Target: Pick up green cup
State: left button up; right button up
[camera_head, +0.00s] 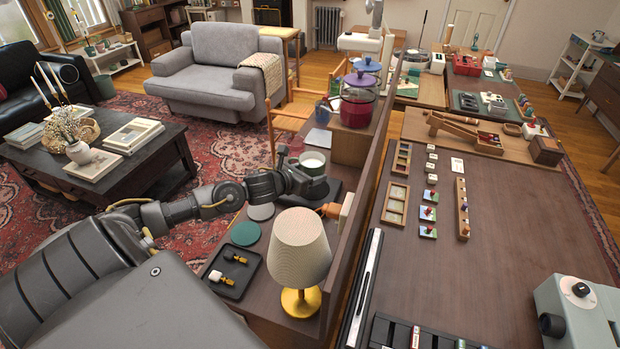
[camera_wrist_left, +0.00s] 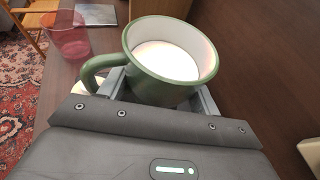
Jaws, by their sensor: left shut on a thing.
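The green cup (camera_wrist_left: 155,88) fills the middle of the left wrist view, upright, with a pale inside and its handle to the left. My left gripper (camera_wrist_left: 163,84) is shut on it, with a finger on each side of the cup body. In the head view the cup (camera_head: 312,163) shows near the far end of my left arm, at the left gripper (camera_head: 308,178), over the low wooden shelf beside the partition. I cannot tell whether its base touches anything. My right gripper is not in view.
A lamp (camera_head: 299,250) and a black tray (camera_head: 233,271) stand nearer on the shelf. A green coaster (camera_head: 245,233) lies beside them. A red-filled jar (camera_head: 358,100) stands farther back. A pink glass (camera_wrist_left: 70,40) is left of the cup. The wooden partition (camera_head: 352,230) borders the right.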

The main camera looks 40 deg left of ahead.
pick_arm(q)
jog(key=s+r, duration=0.1)
jog(key=r, duration=0.1)
jog(key=s+r, duration=0.1)
jog(key=s, duration=0.1)
jog(key=shift+s+d+r+b, duration=0.15)
jog(key=shift+d+r+b, duration=0.05)
jog(key=shift+r+b, duration=0.2)
jog(key=b, duration=0.1)
send_near(304, 168)
jog(key=shift+w+d+r, duration=0.2)
jog(key=shift+w+d, duration=0.15)
jog(key=shift+d, duration=0.3)
jog(key=shift+s+r, duration=0.1)
jog(key=shift+s, duration=0.15)
